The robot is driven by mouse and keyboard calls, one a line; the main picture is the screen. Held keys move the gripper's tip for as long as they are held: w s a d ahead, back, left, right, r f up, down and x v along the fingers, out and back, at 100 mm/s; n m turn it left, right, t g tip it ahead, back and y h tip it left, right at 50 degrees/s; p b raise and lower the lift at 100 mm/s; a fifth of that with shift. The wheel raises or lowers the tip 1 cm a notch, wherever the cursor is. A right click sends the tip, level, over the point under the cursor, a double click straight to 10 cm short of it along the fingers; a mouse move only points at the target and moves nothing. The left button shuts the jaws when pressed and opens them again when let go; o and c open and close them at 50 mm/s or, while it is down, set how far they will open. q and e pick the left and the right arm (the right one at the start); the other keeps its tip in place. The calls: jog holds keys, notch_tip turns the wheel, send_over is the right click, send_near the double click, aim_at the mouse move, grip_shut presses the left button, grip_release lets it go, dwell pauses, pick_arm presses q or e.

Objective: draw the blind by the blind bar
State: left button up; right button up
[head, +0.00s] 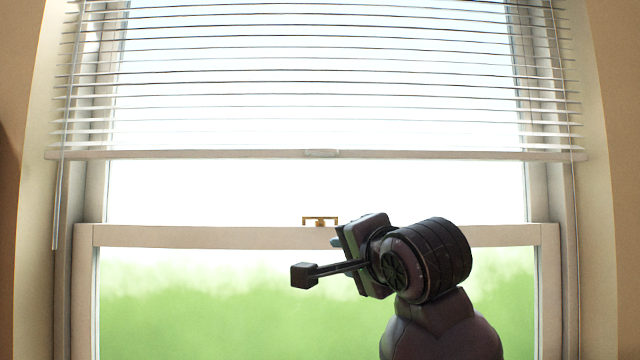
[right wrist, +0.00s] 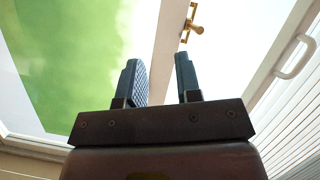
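The white blind (head: 300,90) hangs partly lowered over the upper part of the window. Its blind bar (head: 200,155) runs level along its bottom edge, with a small handle (head: 322,153) at the middle. In the right wrist view the handle (right wrist: 297,58) shows as a white loop at the right edge. My right gripper (head: 320,258) is below the bar, in front of the lower sash, and apart from the bar. In the right wrist view its two fingers (right wrist: 160,78) stand apart with nothing between them. My left gripper is not in view.
A brass window latch (head: 320,220) sits on the middle rail (head: 200,236), between the bar and my right gripper in the picture. A thin wand (head: 57,215) hangs at the left and a cord (head: 576,220) at the right. The window frame borders both sides.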

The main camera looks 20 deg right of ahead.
aim_at(321, 151)
jog(key=s+a+r+m+t+y, duration=0.1)
jog(key=s+r+m, duration=0.15)
jog(key=r, duration=0.45)
jog(key=s+a+r+m+t, duration=0.1)
jog(key=s+r, duration=0.3)
jog(key=r, duration=0.3)
jog(key=shift+n, duration=0.25)
jog(key=w+p, duration=0.1)
jog(key=w, duration=0.2)
jog(key=w+r+p, duration=0.1)
jog(key=w, duration=0.3)
jog(key=w+a+p, duration=0.1)
jog(key=w, duration=0.2)
jog(key=shift+w+a+r, duration=0.1)
jog(key=shift+w+r, duration=0.2)
jog(key=shift+c, duration=0.5)
grip_shut()
